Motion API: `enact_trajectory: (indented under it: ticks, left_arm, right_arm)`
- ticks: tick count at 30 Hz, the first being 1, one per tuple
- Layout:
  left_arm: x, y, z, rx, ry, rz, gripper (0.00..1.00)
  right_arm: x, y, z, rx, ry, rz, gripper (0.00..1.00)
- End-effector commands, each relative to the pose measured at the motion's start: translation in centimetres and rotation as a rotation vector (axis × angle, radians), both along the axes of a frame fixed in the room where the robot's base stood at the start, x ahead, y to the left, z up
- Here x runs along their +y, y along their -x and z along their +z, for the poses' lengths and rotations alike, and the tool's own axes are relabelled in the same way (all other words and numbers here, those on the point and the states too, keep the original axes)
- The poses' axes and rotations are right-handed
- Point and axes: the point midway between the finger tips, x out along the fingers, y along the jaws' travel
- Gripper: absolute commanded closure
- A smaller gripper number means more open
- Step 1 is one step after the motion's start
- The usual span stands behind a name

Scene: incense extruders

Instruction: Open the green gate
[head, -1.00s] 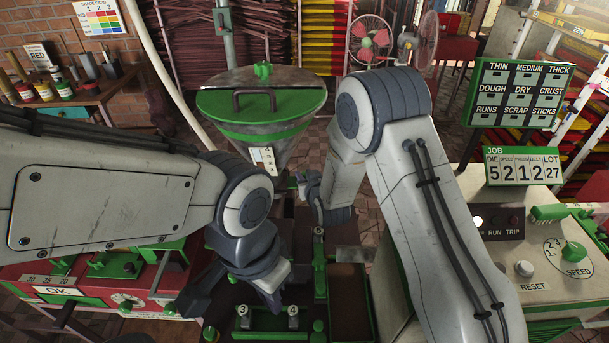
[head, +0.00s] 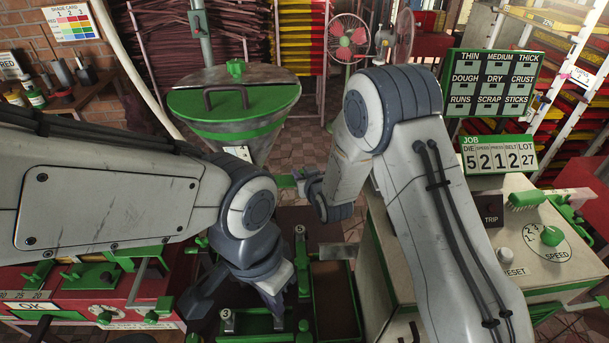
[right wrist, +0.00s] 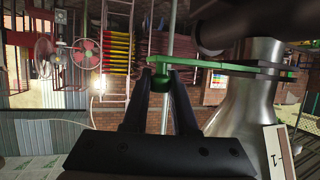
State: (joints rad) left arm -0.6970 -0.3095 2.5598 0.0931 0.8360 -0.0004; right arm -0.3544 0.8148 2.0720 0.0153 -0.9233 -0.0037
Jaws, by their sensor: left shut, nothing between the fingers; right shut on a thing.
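The green gate (right wrist: 235,67) shows in the right wrist view as a flat green bar running from the metal hopper spout (right wrist: 248,100) to a green knob at its left end. A small green part of it (head: 286,181) shows in the head view, right of the hopper cone. My right gripper (right wrist: 163,82) is shut on the green gate's knob; it is small and partly hidden by its own wrist in the head view (head: 305,178).
The hopper (head: 235,105) with its green lid stands behind my arms. A cream control cabinet (head: 500,235) stands close on the right. Green-framed trays (head: 335,300) and numbered levers lie below, and a red bench (head: 60,285) is at left. A fan (head: 348,38) stands behind.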

Motion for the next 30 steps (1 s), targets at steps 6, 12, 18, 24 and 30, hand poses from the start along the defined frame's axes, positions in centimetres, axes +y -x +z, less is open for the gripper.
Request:
enact_trajectory:
  ticks: [6,12,18,24,30]
  left_arm:
    - [0.0,0.0,0.1,0.000,0.000,0.000,1.00]
    - [0.0,0.0,0.1,0.000,0.000,0.000,1.00]
    - [0.0,0.0,-0.1,0.000,0.000,0.000,1.00]
    - [0.0,0.0,-1.0,0.000,0.000,0.000,1.00]
    - [0.0,0.0,-1.9,0.000,0.000,0.000,1.00]
  right_arm:
    - [0.0,0.0,0.1,-0.001,0.000,-0.001,0.51]
    - [0.0,0.0,0.1,-0.001,0.001,0.000,0.44]
    - [-0.1,0.3,0.2,-0.001,0.000,0.001,0.44]
    - [-0.9,2.6,1.1,-0.002,0.000,0.000,0.44]
    - [-2.2,6.1,2.7,-0.003,-0.001,0.000,0.44]
